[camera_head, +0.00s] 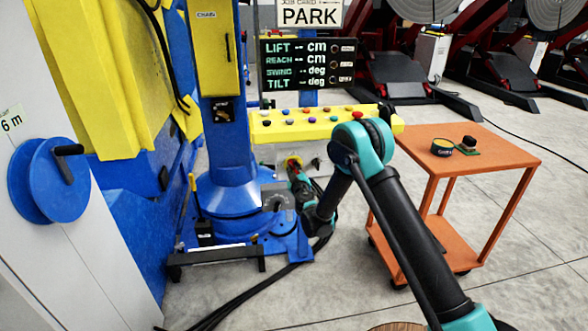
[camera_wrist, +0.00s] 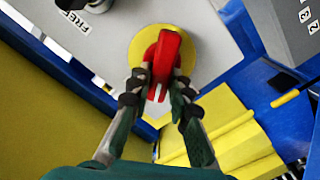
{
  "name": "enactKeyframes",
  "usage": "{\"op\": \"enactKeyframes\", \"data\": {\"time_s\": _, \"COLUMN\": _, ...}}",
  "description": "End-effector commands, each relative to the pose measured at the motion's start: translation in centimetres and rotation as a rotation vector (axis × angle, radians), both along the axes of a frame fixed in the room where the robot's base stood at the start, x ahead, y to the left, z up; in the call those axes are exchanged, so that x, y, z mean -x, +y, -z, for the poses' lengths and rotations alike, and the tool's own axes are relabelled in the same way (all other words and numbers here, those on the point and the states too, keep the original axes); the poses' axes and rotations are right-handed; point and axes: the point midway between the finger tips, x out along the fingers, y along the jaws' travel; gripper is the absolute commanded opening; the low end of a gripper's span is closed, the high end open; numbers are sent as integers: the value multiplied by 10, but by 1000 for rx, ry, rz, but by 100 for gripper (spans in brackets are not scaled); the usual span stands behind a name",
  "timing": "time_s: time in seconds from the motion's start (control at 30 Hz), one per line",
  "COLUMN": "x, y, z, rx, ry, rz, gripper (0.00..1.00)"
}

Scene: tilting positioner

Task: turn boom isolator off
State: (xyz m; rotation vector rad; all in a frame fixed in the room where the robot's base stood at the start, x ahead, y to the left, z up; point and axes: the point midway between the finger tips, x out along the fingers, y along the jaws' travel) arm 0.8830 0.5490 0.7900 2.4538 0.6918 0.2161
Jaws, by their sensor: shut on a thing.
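The boom isolator shows in the wrist view as a red handle (camera_wrist: 167,52) on a round yellow plate (camera_wrist: 140,44), set on a grey panel. My gripper (camera_wrist: 158,86) is shut on the red handle, with one dark finger on each side of it. The handle runs nearly up and down in that view, leaning a little to the right at its top. In the head view the isolator's yellow plate (camera_head: 293,162) shows small below the yellow button bar, and my gripper (camera_head: 296,173) partly hides it. I cannot read any on or off mark.
A blue column (camera_head: 228,140) stands left of my gripper. The yellow bar with coloured buttons (camera_head: 310,123) is just above. A display (camera_head: 308,64) shows dashes for lift, reach, swing and tilt. An orange cart (camera_head: 480,150) stands at right. A dark knob (camera_wrist: 97,4) is near the isolator.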

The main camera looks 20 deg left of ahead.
Motion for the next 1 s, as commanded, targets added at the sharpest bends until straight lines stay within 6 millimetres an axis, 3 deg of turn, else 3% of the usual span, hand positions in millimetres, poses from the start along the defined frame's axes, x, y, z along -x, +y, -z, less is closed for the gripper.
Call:
{"op": "enactKeyframes", "data": {"time_s": 0.6, "x": 4, "y": 4, "z": 6, "rx": 496, "ry": -304, "rz": -2, "gripper": 0}}
{"op": "enactKeyframes", "data": {"time_s": 1.0, "x": 4, "y": 5, "z": 10, "rx": 740, "ry": -454, "rz": -2, "gripper": 0}}
